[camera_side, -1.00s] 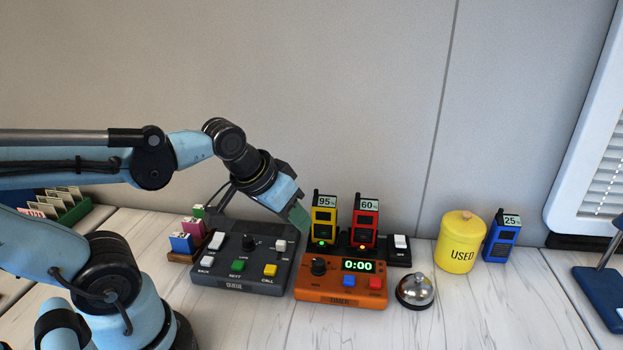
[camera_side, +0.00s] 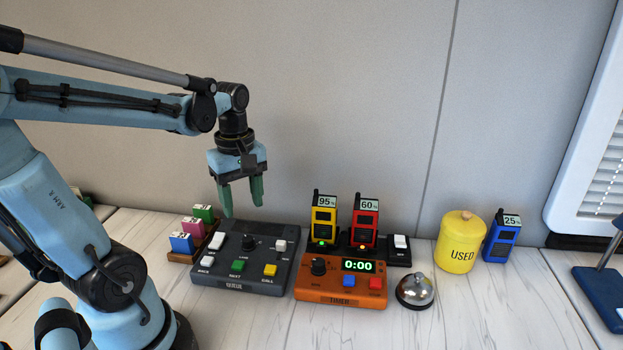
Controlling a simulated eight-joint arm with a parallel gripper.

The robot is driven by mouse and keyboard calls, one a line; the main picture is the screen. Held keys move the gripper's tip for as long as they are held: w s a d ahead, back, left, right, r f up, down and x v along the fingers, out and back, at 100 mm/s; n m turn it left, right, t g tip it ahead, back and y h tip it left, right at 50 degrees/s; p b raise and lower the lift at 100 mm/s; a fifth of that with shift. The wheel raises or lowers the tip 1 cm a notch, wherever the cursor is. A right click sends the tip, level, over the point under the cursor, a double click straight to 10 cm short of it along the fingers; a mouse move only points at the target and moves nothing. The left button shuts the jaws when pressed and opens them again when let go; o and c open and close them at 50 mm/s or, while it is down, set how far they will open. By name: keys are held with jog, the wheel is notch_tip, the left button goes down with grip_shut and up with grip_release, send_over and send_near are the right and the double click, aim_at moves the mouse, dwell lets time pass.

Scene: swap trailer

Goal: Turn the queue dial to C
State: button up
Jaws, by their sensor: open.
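The dark grey queue box (camera_side: 207,278) sits on the white table, with a black dial (camera_side: 248,243) near its top middle. White, green and yellow controls surround the dial. The dial's lettering is too small to read, so I cannot tell where it points. My gripper (camera_side: 242,207) is open and empty, with its green fingers pointing down. It hangs above the back of the queue box, above and slightly left of the dial in the picture, apart from it.
The orange timer box (camera_side: 340,299) stands right of the queue box, with a silver bell (camera_side: 415,290) beside it. Yellow (camera_side: 324,219) and red (camera_side: 365,222) radios stand behind. Small coloured blocks (camera_side: 182,243) sit at left. A yellow canister (camera_side: 460,243) and blue radio (camera_side: 502,239) stand farther right.

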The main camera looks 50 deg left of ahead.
aim_at(247, 239)
jog(key=shift+f, duration=4.3)
grip_shut()
